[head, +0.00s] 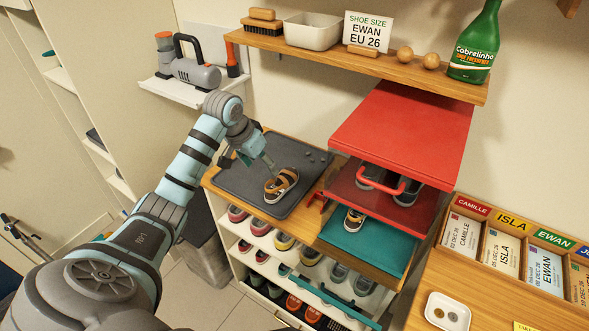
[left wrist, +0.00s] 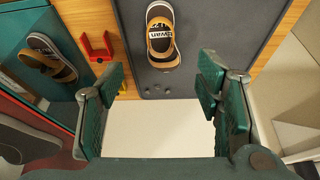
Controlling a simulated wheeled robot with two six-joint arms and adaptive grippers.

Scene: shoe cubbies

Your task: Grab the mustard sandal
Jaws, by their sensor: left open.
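A mustard sandal (head: 281,184) with dark trim lies alone on a grey mat (head: 240,181) on top of the shoe cubby. In the left wrist view the sandal (left wrist: 161,36) is upper middle, with lettering on its strap that reads like "Ewan". A similar mustard and dark sandal (head: 354,219) lies on a teal tray (head: 374,246) lower right of the mat; it also shows in the left wrist view (left wrist: 50,58). My right gripper is out of view.
A red cabinet (head: 405,128) with a red pull-out tray of dark shoes stands right of the mat. A shelf (head: 375,65) with a brush, bin, sign and green bottle hangs above. A red bracket (left wrist: 96,46) is beside the mat. Several shoes fill the cubbies below.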

